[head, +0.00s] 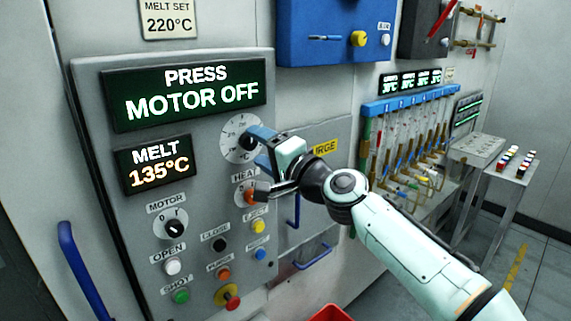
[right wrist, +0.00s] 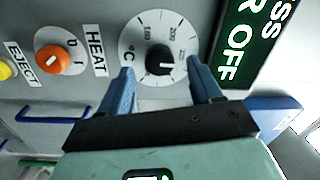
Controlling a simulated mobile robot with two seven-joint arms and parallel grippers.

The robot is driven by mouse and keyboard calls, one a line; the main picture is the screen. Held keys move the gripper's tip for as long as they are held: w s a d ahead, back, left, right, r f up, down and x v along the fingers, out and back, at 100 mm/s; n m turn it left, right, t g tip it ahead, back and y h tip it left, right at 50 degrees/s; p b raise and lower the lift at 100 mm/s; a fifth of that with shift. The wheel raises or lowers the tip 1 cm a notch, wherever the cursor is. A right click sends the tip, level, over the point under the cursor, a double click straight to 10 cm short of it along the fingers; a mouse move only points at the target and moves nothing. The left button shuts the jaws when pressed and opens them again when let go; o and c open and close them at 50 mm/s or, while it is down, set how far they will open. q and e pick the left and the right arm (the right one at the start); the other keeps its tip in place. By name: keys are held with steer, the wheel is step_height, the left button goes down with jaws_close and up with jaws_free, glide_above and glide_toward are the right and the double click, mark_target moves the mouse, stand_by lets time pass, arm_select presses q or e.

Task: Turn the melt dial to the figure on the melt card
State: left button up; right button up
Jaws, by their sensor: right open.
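The melt card (head: 168,20) is on the wall above the press panel and reads MELT SET 220°C. The melt dial (head: 243,138) is a round white scale with a black knob, at the panel's upper right. It also shows in the right wrist view (right wrist: 160,58), with a small white mark on the knob; its exact setting is hard to read. My right gripper (head: 257,148) is open in front of the dial. In the right wrist view its blue fingers stand either side of the knob, with gaps visible. My left gripper is out of view.
The display (head: 155,167) reads MELT 135°C. The orange HEAT switch (head: 250,195) is close below my right gripper. Several buttons and a MOTOR switch (head: 172,226) fill the lower panel. A blue handle (head: 80,265) stands out at the left.

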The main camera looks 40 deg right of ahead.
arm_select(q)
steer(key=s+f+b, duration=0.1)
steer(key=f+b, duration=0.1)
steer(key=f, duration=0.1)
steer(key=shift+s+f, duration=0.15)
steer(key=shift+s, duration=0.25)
arm_select(e)
steer(key=s+d, duration=0.1)
steer(key=s, duration=1)
steer(key=shift+s+f, duration=0.3)
steer(key=shift+f, duration=0.05)
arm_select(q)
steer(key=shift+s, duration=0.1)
